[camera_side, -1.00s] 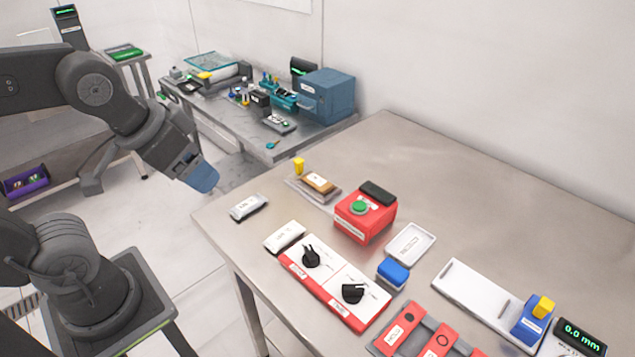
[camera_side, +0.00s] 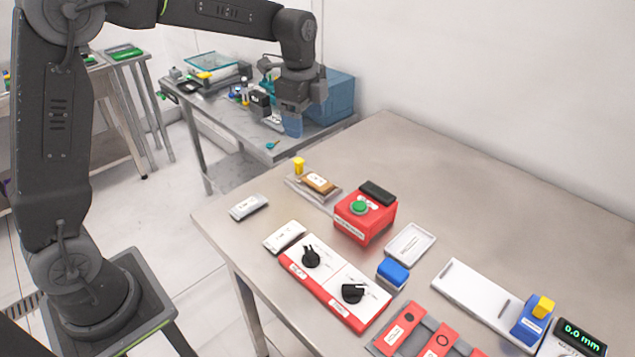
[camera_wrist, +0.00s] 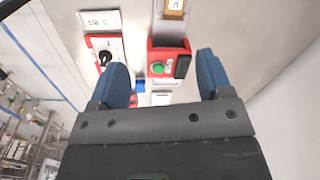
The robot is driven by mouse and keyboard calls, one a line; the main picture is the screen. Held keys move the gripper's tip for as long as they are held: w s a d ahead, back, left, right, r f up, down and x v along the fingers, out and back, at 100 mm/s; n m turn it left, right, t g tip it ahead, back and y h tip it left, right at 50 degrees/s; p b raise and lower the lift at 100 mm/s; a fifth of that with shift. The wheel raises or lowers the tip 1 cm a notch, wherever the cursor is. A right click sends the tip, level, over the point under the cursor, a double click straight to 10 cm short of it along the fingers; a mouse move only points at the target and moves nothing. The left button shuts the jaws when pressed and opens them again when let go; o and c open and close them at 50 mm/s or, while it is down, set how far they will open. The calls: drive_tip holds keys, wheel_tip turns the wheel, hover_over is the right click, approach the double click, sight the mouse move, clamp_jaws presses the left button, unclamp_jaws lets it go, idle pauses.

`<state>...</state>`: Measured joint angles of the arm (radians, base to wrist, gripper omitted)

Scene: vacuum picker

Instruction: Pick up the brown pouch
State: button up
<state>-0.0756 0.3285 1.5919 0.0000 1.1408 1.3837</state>
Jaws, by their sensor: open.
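The brown pouch (camera_side: 319,183), with a pale label, lies on a flat grey plate (camera_side: 294,184) near the back-left edge of the metal table. In the wrist view the pouch (camera_wrist: 174,7) is cut off by the top edge. My gripper (camera_side: 292,126) is above and behind the pouch in the side view, clear of it and pointing down. In the wrist view my gripper (camera_wrist: 161,68) has its two blue fingers wide apart, with nothing held between them.
A red box with a green button (camera_side: 358,208) stands right of the pouch. A small yellow piece (camera_side: 298,165) is just behind it. The table's back right is bare.

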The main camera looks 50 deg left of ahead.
sight(317, 180)
drive_tip(key=w+f+m, duration=0.1)
drive_tip(key=f, duration=0.5)
drive_tip(key=w+f+m, duration=0.1)
drive_tip(key=w+f, duration=0.1)
drive_tip(key=f, duration=0.4)
drive_tip(key=w+a+f+m+g, duration=0.1)
drive_tip(key=f, duration=0.5)
drive_tip(key=shift+w+f, duration=0.15)
drive_tip(key=shift+w, duration=0.1)
drive_tip(key=shift+c, duration=0.4)
drive_tip(key=c, duration=0.9)
